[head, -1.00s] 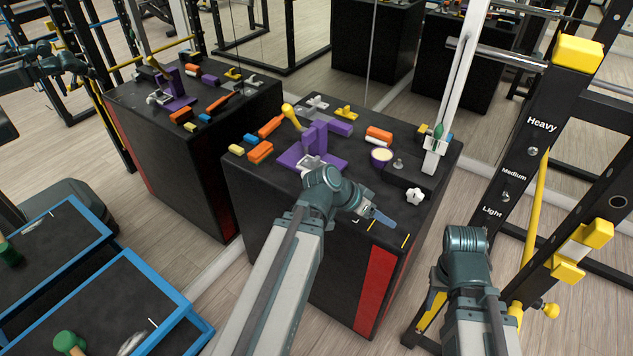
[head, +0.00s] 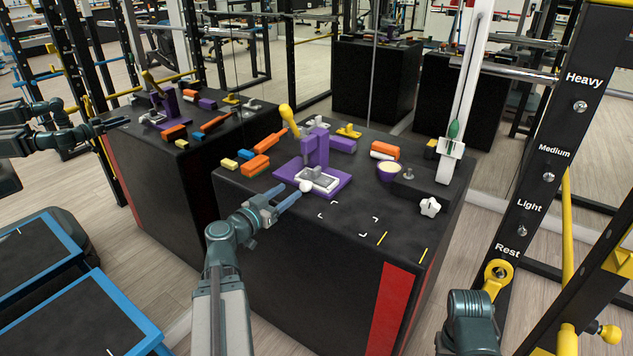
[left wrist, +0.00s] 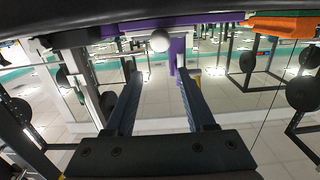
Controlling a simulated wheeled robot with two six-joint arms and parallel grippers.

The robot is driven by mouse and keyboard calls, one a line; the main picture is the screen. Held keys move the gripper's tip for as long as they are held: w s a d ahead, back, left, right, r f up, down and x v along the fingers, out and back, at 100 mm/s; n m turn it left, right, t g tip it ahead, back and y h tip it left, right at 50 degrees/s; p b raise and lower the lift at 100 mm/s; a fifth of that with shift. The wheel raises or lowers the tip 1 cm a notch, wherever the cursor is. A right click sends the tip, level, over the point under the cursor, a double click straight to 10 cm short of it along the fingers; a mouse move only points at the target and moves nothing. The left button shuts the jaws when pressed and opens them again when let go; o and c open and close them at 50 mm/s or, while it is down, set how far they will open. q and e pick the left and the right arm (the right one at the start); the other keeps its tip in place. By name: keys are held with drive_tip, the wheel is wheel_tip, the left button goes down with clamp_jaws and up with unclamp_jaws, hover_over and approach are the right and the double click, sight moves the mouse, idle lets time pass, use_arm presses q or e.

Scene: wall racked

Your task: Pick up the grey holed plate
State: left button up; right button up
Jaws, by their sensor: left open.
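A light grey plate (head: 321,179), apparently the holed plate, lies on the base of a purple fixture (head: 287,172) on the black box; its hole is too small to make out. A white round knob (head: 306,186) sits at its near left edge. My left gripper (head: 287,196) is open and empty, just short of the fixture's near left side. In the left wrist view its two fingers (left wrist: 157,85) are spread with nothing between them. The white knob (left wrist: 160,40) and a purple part (left wrist: 176,52) show beyond them; the plate cannot be made out. My right gripper is outside the view.
The box's front middle is clear. A mirror stands behind, and a rack (head: 540,150) at right.

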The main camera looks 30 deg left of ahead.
use_arm(q)
approach(313, 173)
drive_tip(key=w, duration=0.5)
drive_tip(key=shift+d+f, duration=0.1)
drive_tip(key=shift+d, duration=0.3)
drive_tip(key=w, duration=0.5)
drive_tip(key=shift+w+f+b, duration=0.1)
drive_tip(key=shift+f+b, duration=0.15)
drive_tip(key=shift+b, duration=0.15)
clamp_jaws()
